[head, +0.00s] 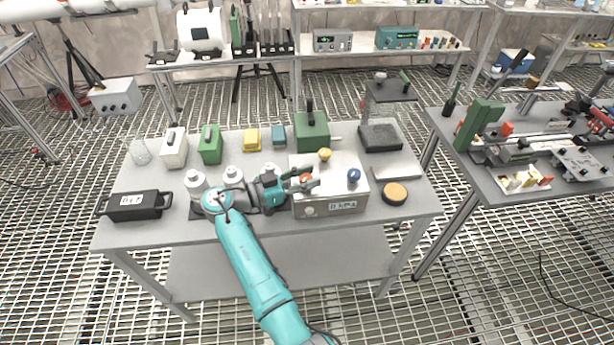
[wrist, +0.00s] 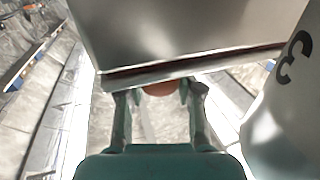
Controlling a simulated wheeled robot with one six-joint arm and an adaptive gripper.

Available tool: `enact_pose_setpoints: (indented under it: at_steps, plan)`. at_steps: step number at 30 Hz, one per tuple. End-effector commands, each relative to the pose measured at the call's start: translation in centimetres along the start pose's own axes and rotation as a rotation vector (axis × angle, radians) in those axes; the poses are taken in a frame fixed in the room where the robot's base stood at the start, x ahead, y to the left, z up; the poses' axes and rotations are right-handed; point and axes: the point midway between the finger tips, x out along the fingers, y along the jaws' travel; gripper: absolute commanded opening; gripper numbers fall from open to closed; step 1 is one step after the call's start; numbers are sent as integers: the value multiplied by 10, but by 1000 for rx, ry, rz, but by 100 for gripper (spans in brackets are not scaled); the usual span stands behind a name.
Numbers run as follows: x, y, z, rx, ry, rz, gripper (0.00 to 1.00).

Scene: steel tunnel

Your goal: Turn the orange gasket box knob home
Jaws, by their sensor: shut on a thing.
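The gasket box (head: 335,196) is a pale metal box with a dark label on its front, on the right half of the table. The orange knob (head: 306,178) is on its top at the left, partly hidden by my gripper. My gripper (head: 308,181) reaches in from the left, and its fingers are shut on the orange knob. In the wrist view, part of the orange knob (wrist: 159,89) shows between my fingertips (wrist: 160,92), against the metal box edge (wrist: 190,65).
White bottles (head: 234,177) stand close to my wrist. A green block with a handle (head: 311,133) is behind the box. An orange-topped round tin (head: 395,193) is to its right. A black case (head: 136,204) lies at the left. The table front (head: 340,228) is clear.

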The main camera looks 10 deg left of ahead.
Motion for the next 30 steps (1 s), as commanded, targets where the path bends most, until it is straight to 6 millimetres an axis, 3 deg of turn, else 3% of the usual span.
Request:
enact_pose_setpoints:
  at_steps: [10,11,13,23,30]
  plan:
    - [0,0,2,-3,-1,1,1]
    - [0,0,2,-3,-2,1,43]
    - [0,0,2,-3,-1,1,60]
    - [-1,0,1,-1,-1,0,62]
    - [-26,0,0,-1,-1,-2,62]
